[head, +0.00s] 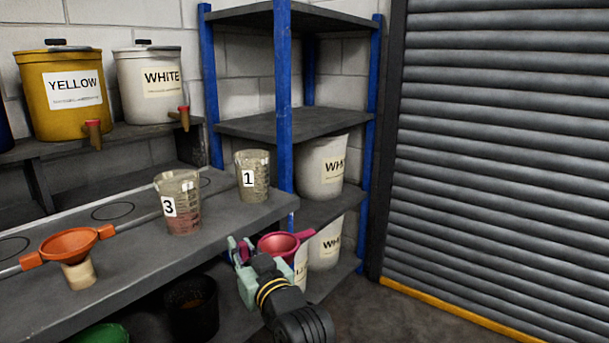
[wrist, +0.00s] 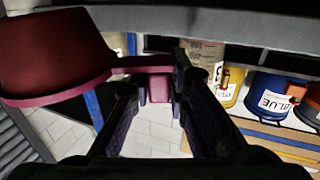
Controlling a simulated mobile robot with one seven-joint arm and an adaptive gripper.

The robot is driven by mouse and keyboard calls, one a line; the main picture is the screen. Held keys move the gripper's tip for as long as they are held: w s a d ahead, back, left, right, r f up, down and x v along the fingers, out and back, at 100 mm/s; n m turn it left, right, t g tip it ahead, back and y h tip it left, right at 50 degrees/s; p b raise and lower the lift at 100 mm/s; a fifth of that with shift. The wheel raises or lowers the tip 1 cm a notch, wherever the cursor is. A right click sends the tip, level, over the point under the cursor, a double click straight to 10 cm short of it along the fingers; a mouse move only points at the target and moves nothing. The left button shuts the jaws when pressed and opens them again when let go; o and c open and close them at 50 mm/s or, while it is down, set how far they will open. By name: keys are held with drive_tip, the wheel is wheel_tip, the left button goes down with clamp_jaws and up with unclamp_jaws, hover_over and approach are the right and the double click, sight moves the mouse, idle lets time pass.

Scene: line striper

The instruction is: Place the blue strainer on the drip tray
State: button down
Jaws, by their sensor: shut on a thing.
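The bowl's inside is mostly hidden. No blue strainer shows in either view, and I cannot pick out a drip tray for certain.
An orange strainer (head: 68,243) sits over a tan cup at left. Measuring cups marked 3 (head: 180,205) and 1 (head: 252,178) stand on the grey bench (head: 130,262). A blue-post shelf (head: 284,100) with white buckets stands behind. A black bucket (head: 191,308) is below.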

drive_tip(key=w+d+f+m+t+h, duration=0.1)
drive_tip(key=w+d+f+m+h, duration=0.1)
drive_tip(key=f, duration=1)
drive_tip(key=w+d+f+m+h, duration=0.2)
drive_tip(key=d+f+h, duration=0.2)
drive_tip(key=f, duration=0.8)
drive_tip(key=w+d+f+m+t+h, duration=0.1)
drive_tip(key=d+f, duration=0.5)
drive_tip(key=f, duration=0.6)
drive_tip(key=shift+w+f+m+t+h, duration=0.15)
drive_tip(key=shift+w+m+t+h, duration=0.3)
drive_tip(key=shift+h, duration=0.65)
drive_tip(key=shift+d, duration=0.1)
